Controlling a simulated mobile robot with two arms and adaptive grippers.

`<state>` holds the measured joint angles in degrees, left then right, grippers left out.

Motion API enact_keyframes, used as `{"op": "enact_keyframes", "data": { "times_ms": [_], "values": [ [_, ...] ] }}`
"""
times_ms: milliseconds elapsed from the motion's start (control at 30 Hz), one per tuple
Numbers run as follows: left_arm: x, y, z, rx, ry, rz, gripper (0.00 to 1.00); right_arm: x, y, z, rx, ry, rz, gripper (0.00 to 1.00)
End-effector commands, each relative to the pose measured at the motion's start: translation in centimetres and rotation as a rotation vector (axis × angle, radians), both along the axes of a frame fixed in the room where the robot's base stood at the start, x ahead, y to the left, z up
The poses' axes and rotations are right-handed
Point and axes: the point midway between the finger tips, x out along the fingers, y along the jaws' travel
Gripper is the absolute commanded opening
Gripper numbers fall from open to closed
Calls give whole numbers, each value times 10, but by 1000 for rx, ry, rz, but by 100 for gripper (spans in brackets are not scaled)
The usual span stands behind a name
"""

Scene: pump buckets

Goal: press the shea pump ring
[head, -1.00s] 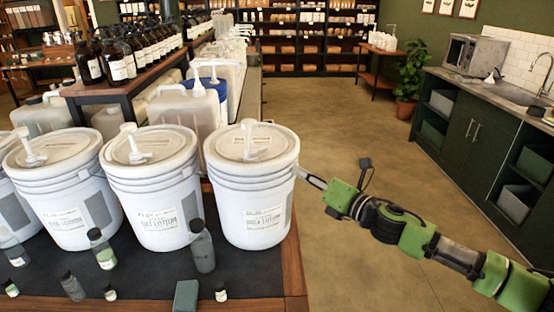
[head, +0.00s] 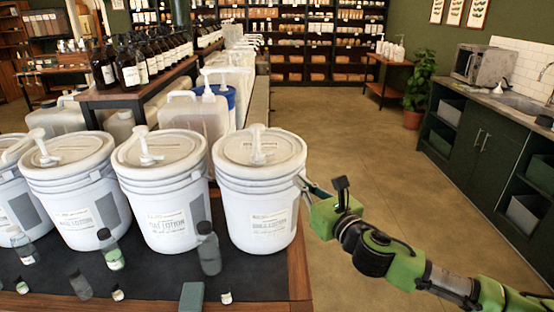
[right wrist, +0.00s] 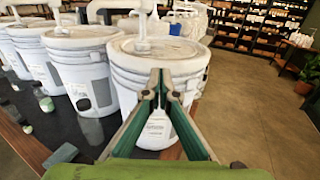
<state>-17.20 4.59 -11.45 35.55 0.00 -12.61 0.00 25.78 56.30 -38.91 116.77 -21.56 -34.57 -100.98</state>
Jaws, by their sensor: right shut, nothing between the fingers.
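A row of white lidded buckets stands on the table, each with a white pump on its lid. The rightmost bucket (head: 262,208) has its pump (head: 257,147) upright in the lid's middle. Its label ends in what looks like "lotion"; I cannot read the first word surely. The middle bucket (head: 165,205) and left bucket (head: 75,205) stand beside it. My right gripper (head: 304,184) is shut and empty at the rightmost bucket's right side, below lid height. In the right wrist view the gripper (right wrist: 164,78) points at this bucket (right wrist: 124,78); its pump (right wrist: 143,40) rises beyond the fingertips. Contact is unclear.
Small bottles, including a grey bottle (head: 209,250), stand before the buckets. A dark green block (head: 191,297) lies at the table's front. Jugs (head: 195,115) and a raised shelf of dark bottles (head: 125,65) are behind. Open floor (head: 350,110) lies right of the table.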

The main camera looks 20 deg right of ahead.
Motion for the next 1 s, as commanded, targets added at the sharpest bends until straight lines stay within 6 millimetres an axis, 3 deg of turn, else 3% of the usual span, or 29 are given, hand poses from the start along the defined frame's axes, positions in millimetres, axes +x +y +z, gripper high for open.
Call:
{"op": "enact_keyframes", "data": {
  "times_ms": [167,700,1000],
  "values": [
    [0,0,8,0,0,0,40,20,3,3,4,-1,-1,0],
    [0,0,31,0,0,0,40,112,19,3,3,0,0,0],
    [0,0,35,0,0,0,40,134,23,1,2,-1,1,0]
  ]
}}
